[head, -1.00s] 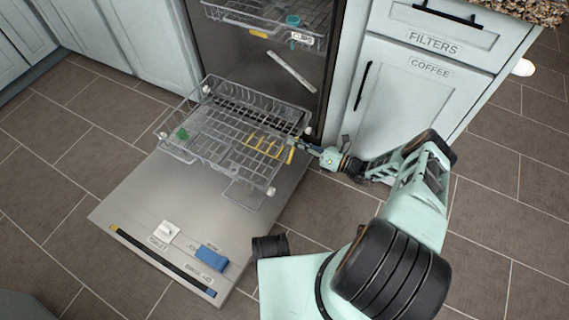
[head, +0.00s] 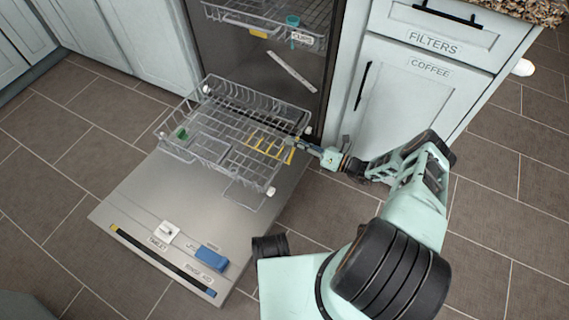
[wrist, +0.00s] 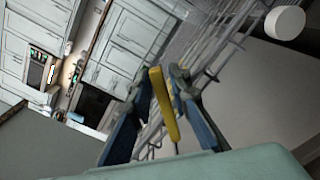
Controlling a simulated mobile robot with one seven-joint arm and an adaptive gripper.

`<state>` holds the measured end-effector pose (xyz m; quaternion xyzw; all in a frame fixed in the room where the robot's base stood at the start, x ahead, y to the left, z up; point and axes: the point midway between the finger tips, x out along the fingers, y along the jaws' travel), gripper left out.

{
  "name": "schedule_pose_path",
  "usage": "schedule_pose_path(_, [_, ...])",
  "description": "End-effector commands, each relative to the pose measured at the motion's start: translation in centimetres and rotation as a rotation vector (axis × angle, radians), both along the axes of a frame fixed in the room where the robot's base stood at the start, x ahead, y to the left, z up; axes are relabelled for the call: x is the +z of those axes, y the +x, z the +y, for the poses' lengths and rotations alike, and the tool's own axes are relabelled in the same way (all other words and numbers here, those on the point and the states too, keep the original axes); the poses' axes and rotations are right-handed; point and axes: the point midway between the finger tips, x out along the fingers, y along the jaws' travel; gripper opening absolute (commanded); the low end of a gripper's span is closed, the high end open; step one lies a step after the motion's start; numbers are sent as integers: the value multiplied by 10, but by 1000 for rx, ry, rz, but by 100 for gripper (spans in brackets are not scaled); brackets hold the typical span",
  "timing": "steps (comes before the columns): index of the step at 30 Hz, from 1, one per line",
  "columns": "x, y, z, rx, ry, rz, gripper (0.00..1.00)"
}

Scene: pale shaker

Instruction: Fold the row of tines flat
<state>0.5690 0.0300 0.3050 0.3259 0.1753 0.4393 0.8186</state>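The row of yellow tines (head: 268,145) stands at the right side of the lower dishwasher rack (head: 178,153). The tines look raised at a slant; their exact angle is hard to tell. My gripper (head: 296,143) reaches in from the right, at the right end of the row. In the wrist view, a yellow bar (wrist: 164,105) of the row passes between the two dark blue fingers of my gripper (wrist: 160,78). Gaps show on both sides of the bar, so the fingers look open around it. The gripper hides part of the row's right end.
The lower rack is pulled out over the open dishwasher door (head: 130,205). A green piece (head: 182,134) sits at its left. The upper rack (head: 270,22) hangs above. The coffee cabinet (head: 415,100) is close behind my arm. Floor is free to the right.

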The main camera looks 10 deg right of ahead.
Motion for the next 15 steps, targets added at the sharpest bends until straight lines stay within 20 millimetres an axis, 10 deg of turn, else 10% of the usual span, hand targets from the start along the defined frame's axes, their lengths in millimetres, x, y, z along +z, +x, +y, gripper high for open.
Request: schedule_pose_path(15, [0, -16, -26, -1, -1, -1, 17])
